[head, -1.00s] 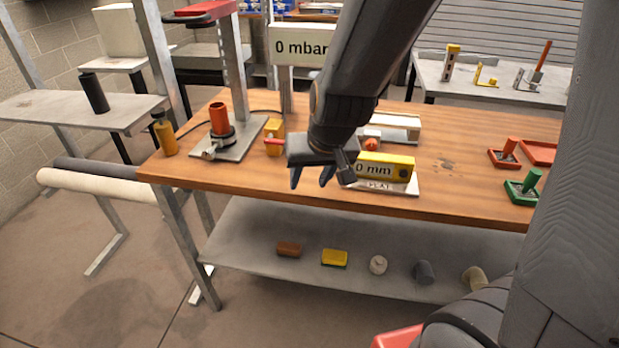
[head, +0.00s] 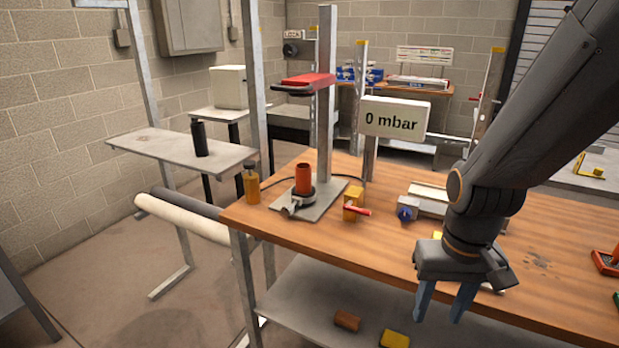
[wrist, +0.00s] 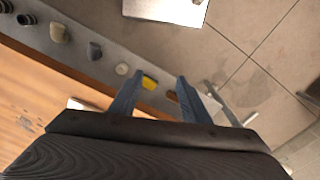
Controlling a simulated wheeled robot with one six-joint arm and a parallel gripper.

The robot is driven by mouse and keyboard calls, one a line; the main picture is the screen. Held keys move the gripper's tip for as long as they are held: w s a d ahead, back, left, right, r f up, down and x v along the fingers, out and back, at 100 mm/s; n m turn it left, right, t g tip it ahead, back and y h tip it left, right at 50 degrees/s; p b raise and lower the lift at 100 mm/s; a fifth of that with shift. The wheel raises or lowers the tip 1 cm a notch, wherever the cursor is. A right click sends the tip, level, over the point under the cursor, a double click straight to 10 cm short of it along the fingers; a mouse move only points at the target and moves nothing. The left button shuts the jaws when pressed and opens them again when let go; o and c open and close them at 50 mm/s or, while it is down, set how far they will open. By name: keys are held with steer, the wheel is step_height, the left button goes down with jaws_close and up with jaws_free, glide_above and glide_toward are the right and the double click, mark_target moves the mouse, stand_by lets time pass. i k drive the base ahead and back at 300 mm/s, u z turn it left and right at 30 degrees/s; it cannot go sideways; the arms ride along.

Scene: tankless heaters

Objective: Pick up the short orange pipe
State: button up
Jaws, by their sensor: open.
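The short orange pipe (head: 303,178) stands upright in a dark round fitting on a grey metal base plate (head: 328,206), at the left end of the wooden bench in the head view. My gripper (head: 441,302) is open and empty, pointing down near the bench's front edge, well to the right of the pipe and apart from it. In the wrist view my gripper (wrist: 157,82) shows two spread blue-grey fingers with nothing between them. The pipe does not show in the wrist view.
A post with a red arm (head: 305,82) rises behind the pipe. An amber bottle (head: 251,184) stands left of it, and a yellow block with a red lever (head: 353,203) right of it. A "0 mbar" display (head: 394,117) stands behind. The lower shelf (head: 300,300) holds small items.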

mark_target(303, 170)
steer(key=u, duration=0.55)
steer(key=k, duration=1.3)
steer(key=u, duration=1.2)
steer(key=i, duration=0.95)
steer(key=u, duration=0.3)
steer(key=i, duration=0.9)
steer(key=z, duration=1)
steer(key=i, duration=0.7)
steer(key=z, duration=0.7)
